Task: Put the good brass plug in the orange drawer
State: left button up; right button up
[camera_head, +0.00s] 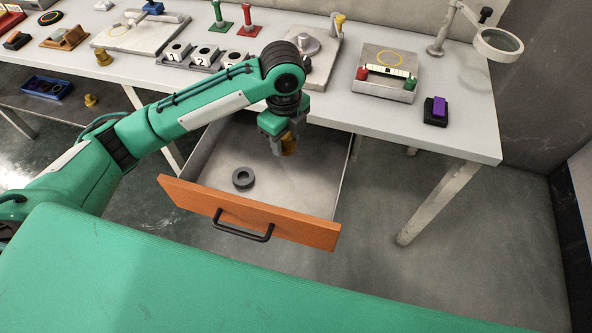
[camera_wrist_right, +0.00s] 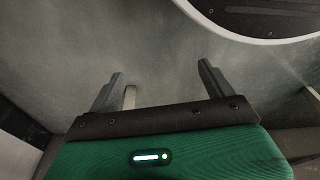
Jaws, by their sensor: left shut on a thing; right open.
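The orange drawer (camera_head: 290,228) is pulled out below the table, with a black handle on its front. My left gripper (camera_head: 286,150) points down over the back of the open drawer. It is shut on a brass plug (camera_head: 289,146), which is partly hidden by the fingers. I cannot tell whether the plug touches the drawer floor. A dark grey ring (camera_head: 243,178) lies in the drawer at its left. My right gripper (camera_wrist_right: 160,90) is open and empty above bare floor in the right wrist view.
Another brass-coloured piece (camera_head: 91,100) stands on a lower shelf at the left, beside a blue tray (camera_head: 46,87). The table (camera_head: 460,130) holds several things, among them blocks with question marks (camera_head: 203,57), a plate with a level (camera_head: 388,72) and a magnifier (camera_head: 497,43).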

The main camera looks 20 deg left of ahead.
aim_at(289, 191)
pick_arm(q)
jog(key=shift+d+f, duration=0.2)
jog(key=shift+f, duration=0.15)
notch_tip(289, 191, down, 19)
jog(key=shift+s+f+b, duration=0.1)
jog(key=shift+b, duration=0.85)
jog(key=shift+f, duration=0.25)
pick_arm(e)
notch_tip(289, 191, up, 6)
jog(key=w, duration=0.2)
jog(key=shift+a+r, duration=0.2)
pick_arm(q)
jog(key=o, duration=0.8)
jog(key=shift+f, duration=0.1)
jog(key=o, duration=0.4)
jog(key=shift+o, duration=0.2)
pick_arm(e)
jog(key=shift+s+f, duration=0.3)
jog(key=shift+f, duration=0.1)
